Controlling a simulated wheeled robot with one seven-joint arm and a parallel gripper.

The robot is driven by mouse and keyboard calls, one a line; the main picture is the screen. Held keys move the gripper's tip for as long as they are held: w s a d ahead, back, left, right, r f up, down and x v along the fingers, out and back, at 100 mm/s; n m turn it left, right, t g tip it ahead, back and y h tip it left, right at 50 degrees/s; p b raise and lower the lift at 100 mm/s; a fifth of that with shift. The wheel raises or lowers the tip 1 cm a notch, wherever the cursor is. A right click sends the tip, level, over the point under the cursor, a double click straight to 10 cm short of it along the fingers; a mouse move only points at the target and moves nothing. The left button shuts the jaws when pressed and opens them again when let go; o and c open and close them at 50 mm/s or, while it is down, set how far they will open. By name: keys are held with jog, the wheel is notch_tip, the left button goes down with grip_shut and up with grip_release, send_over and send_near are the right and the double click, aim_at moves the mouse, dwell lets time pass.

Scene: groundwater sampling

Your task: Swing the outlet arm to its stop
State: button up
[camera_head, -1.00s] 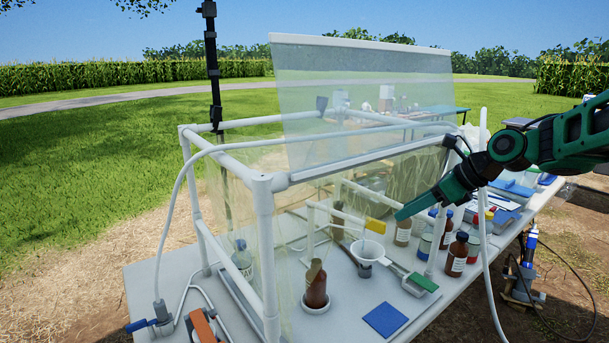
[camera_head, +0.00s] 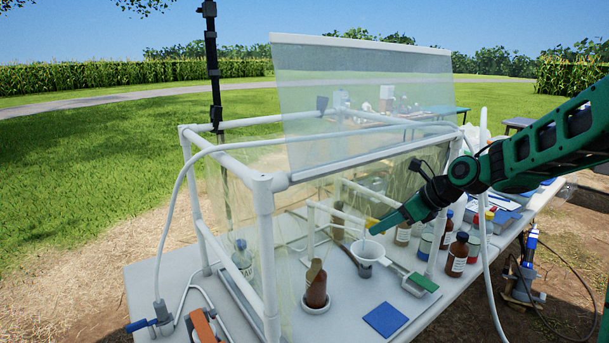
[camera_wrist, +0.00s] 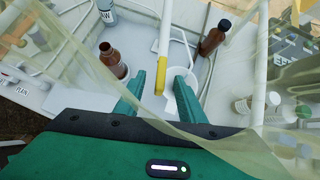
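The outlet arm is a thin white tube (camera_head: 338,213) inside the clear-sided enclosure, with a yellow end. In the wrist view the tube (camera_wrist: 166,35) runs down from the top and its yellow end (camera_wrist: 160,82) lies between my fingertips. My gripper (camera_head: 376,231) reaches into the enclosure from the right; in the wrist view its two green fingers (camera_wrist: 158,92) are apart, with gaps to the yellow end. A white funnel (camera_head: 367,253) is just below the fingertips. In the head view the yellow end is mostly hidden by my gripper.
An open brown bottle (camera_head: 316,288) stands in a white holder left of the funnel. White frame posts (camera_head: 264,235) and a clear sheet (camera_wrist: 255,135) are close to my gripper. Brown bottles (camera_head: 457,254) stand at right. A blue pad (camera_head: 385,320) lies in front.

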grip_shut()
jog(key=w+d+n+g+y, duration=0.1)
jog(key=w+d+n+g, duration=0.1)
jog(key=w, duration=0.4)
jog(key=shift+w+d+n, duration=0.15)
jog(key=shift+d+n, duration=0.55)
jog(key=shift+d, duration=0.2)
grip_release()
